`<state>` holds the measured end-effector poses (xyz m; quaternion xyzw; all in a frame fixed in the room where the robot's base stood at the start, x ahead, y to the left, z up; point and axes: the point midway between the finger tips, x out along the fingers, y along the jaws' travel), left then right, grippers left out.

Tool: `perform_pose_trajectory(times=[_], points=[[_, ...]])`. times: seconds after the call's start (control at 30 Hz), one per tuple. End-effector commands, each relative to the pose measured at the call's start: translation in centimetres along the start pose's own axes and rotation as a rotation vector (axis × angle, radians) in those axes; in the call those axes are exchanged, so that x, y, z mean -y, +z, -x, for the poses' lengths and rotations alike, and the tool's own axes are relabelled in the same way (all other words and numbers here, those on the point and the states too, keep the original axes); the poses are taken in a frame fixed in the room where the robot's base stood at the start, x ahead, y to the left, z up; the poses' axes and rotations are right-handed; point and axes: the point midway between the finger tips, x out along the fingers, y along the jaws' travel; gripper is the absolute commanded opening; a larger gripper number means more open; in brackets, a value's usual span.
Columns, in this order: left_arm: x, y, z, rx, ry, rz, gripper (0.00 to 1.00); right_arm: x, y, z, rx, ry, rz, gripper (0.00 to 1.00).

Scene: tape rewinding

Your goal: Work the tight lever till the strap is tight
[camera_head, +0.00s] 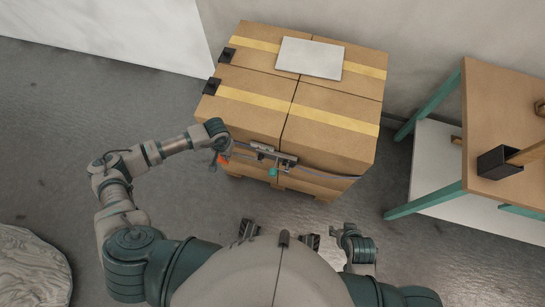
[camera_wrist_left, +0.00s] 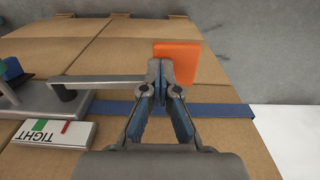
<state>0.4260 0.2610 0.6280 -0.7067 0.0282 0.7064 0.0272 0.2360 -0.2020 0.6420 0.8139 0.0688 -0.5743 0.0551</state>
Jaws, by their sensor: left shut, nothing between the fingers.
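The strap tool (camera_head: 272,155) sits on the front of the boxes, with a blue strap (camera_wrist_left: 222,110) running across the cardboard. In the left wrist view, a grey lever arm (camera_wrist_left: 105,79) reaches from the tool to my left gripper (camera_wrist_left: 163,68). An orange block (camera_wrist_left: 180,60) stands just beyond the fingertips; the fingers hide whether it joins the lever. My left gripper is shut and empty, beside the lever; contact is unclear. A white block reading TIGHT (camera_wrist_left: 55,133), with green and red marks, lies by the tool. My right arm (camera_head: 357,248) is folded low; its fingers are unclear.
The strapped cardboard boxes (camera_head: 330,100) stand on a pallet (camera_head: 300,188), with a pale panel (camera_head: 310,58) on top. A wooden table (camera_head: 505,105) with teal legs stands at right. Grey floor (camera_head: 60,130) is open at left. A pale round thing (camera_head: 30,270) lies lower left.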

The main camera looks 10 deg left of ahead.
Motion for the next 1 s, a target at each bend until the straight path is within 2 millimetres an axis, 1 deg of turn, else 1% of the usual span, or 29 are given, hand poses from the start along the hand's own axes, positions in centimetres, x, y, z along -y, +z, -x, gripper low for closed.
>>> perform_pose_trajectory(times=[0.03,0.4,0.5,0.57,0.67,1.0], points=[[0.0,0.1,-0.6,0.005,0.000,0.000,0.00,0.0,0.2,-0.4,0.004,-0.001,0.000,0.59],[0.0,0.2,-2.5,0.005,-0.001,0.000,0.00,0.1,1.2,-1.8,0.019,-0.003,-0.001,0.59],[0.1,0.1,-2.1,0.003,-0.002,0.001,0.00,0.1,1.0,-1.6,0.016,-0.003,-0.001,0.59],[0.1,0.1,-1.8,0.002,-0.003,0.001,0.00,0.1,0.8,-1.3,0.013,-0.002,-0.001,0.59],[0.2,0.0,-0.7,0.000,-0.004,0.001,0.00,0.0,0.4,-0.7,0.006,-0.001,0.000,0.59],[0.2,0.0,3.9,-0.002,-0.004,0.001,0.00,-0.1,-1.3,2.2,-0.020,0.004,0.001,0.59]])
